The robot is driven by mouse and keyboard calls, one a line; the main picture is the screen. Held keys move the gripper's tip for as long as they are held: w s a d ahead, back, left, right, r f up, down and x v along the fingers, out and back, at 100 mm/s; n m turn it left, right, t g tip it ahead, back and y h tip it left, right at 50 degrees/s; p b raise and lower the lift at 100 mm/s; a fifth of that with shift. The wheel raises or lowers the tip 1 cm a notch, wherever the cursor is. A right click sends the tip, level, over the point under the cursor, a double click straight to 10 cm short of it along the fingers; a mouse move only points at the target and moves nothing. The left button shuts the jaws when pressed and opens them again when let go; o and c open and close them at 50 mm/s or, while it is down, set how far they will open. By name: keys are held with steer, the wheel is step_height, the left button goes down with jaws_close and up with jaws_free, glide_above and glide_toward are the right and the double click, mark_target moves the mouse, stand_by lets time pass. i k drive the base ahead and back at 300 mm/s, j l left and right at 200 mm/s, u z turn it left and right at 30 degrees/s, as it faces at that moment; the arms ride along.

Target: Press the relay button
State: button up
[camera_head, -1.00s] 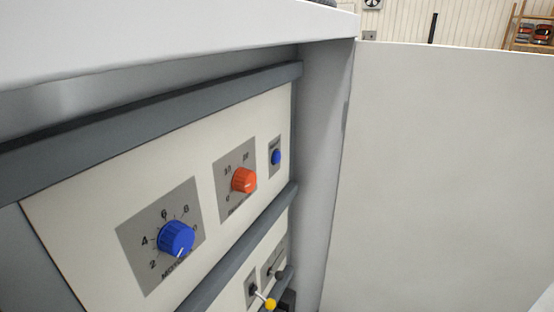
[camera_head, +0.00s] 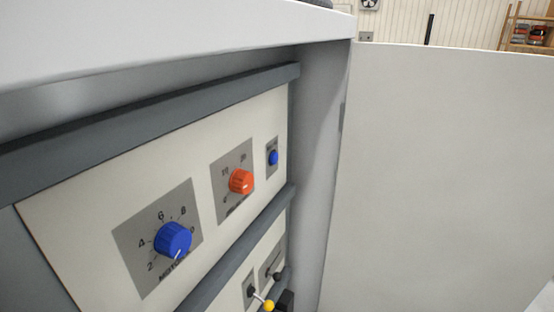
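A small blue round button (camera_head: 273,158) sits on a narrow grey plate at the right end of the upper control panel (camera_head: 90,215). The label on its plate is too small to read, so I cannot tell whether it is the relay button. To its left are an orange knob (camera_head: 241,181) and a larger blue knob (camera_head: 173,240), each on a grey plate with a numbered scale. My gripper is not in view.
Below, a second panel holds a yellow-tipped lever (camera_head: 268,305) and a dark knob (camera_head: 277,276). A grey cabinet side wall (camera_head: 320,150) and a wide open white door (camera_head: 450,170) stand to the right. Shelving (camera_head: 527,30) is far behind.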

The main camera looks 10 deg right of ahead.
mark_target(274, 157)
steer(key=i+l, duration=0.5)
steer(key=l, duration=0.25)
steer(key=i+l, duration=0.25)
steer(key=l+u, duration=0.1)
steer(key=u, duration=1.65)
